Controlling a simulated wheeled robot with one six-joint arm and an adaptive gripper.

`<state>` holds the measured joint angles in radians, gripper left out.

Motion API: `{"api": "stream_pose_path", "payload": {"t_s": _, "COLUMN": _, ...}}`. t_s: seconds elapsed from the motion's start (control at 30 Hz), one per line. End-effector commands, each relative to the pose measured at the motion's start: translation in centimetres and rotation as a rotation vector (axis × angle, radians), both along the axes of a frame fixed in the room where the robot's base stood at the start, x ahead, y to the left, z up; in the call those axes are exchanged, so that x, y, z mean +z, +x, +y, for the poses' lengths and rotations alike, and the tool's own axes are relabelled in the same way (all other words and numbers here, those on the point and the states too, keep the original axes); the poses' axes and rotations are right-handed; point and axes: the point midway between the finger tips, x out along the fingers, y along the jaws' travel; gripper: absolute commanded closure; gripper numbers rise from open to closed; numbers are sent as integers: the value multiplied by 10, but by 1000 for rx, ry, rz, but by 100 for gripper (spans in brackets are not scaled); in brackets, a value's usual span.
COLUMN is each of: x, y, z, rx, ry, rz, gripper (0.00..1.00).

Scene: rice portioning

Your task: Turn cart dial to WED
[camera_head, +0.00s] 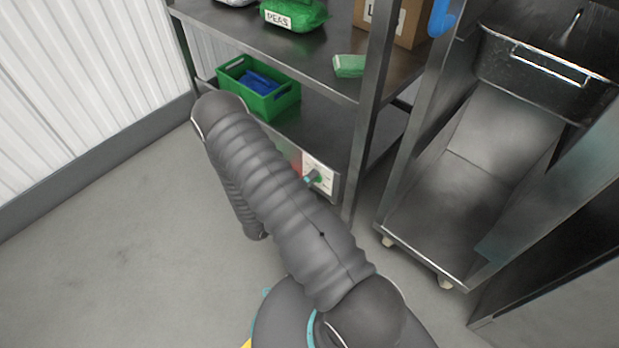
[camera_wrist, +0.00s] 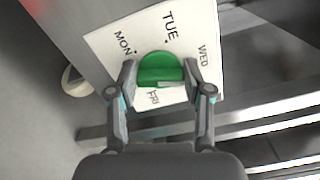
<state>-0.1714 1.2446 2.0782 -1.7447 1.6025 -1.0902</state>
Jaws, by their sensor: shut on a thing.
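The green dial (camera_wrist: 160,68) sits on a white plate (camera_wrist: 110,25) printed with day names. In the wrist view, MON is left of the dial, TUE is above it, WED is to the right and FRI is below. My gripper (camera_wrist: 159,74) has one finger on each side of the dial and is shut on it. A pale bar shows on the dial's lower edge; I cannot tell which day the dial points to. In the head view, the white plate (camera_head: 326,172) is on the cart's lower front edge, and my arm partly covers it.
The metal cart holds a green crate (camera_head: 228,88) with blue things in it, a PEAS bag (camera_head: 294,16), a green-and-white item (camera_head: 349,66) and a cardboard box (camera_head: 388,20). A wheeled metal rack (camera_head: 420,235) stands at right. Floor at left is clear.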

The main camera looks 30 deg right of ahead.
Motion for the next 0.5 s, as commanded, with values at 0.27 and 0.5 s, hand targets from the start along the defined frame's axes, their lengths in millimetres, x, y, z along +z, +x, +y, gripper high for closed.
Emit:
{"api": "stream_pose_path", "payload": {"t_s": 0.27, "x": 0, "y": 1, "z": 0, "rx": 1, "ry": -64, "rz": 175, "gripper": 85}}
{"api": "stream_pose_path", "payload": {"t_s": 0.5, "x": -1, "y": 1, "z": 0, "rx": 1, "ry": -93, "rz": 257, "gripper": 85}}
